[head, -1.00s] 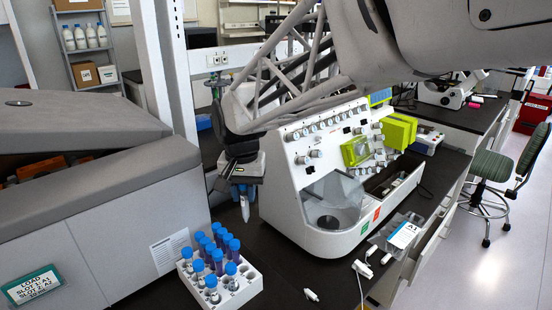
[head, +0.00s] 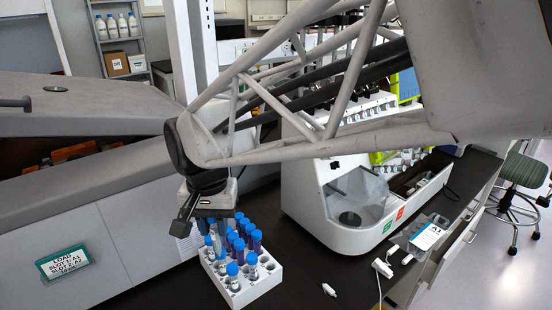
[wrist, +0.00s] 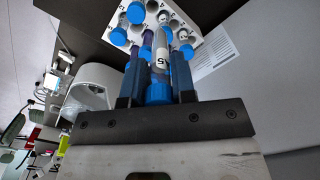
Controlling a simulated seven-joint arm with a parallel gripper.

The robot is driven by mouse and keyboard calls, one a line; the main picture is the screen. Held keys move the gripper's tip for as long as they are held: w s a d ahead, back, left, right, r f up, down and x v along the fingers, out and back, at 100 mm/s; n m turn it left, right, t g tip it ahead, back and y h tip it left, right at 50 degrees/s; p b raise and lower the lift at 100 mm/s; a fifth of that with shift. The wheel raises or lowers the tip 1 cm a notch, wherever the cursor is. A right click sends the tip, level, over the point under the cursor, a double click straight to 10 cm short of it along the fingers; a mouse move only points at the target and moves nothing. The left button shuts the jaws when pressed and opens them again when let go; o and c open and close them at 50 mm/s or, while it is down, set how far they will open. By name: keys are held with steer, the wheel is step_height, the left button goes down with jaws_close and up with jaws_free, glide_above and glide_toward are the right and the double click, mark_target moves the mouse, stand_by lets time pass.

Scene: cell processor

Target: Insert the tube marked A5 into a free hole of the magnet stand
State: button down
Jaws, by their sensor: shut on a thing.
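My gripper (head: 217,234) is over the back left of the white rack (head: 262,284), pointing down. In the wrist view, its two fingers are shut on a blue-capped tube (wrist: 161,58) whose label reads A5. The tube lies along the fingers with its far end towards the rack (wrist: 184,12). I cannot tell whether its tip is in a hole or above one. In the head view the fingers mostly hide this tube. Several other blue-capped tubes (head: 233,270) stand in the rack. I cannot tell for sure which object is the magnet stand.
A grey machine (head: 130,215) with a sloped lid stands close on the left. A white instrument (head: 330,215) stands behind and right of the rack. A labelled item (head: 428,237) lies further right. The dark bench between is mostly clear, with a small white piece (head: 329,290).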

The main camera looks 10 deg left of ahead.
steer(key=s+a+f+n, duration=0.2)
steer(key=s+a, duration=0.1)
steer(key=s, duration=1.5)
steer(key=shift+n, duration=0.4)
steer(key=shift+f, duration=2.1)
steer(key=shift+f, duration=0.8)
steer(key=shift+f, duration=1.5)
steer(key=shift+f, duration=0.4)
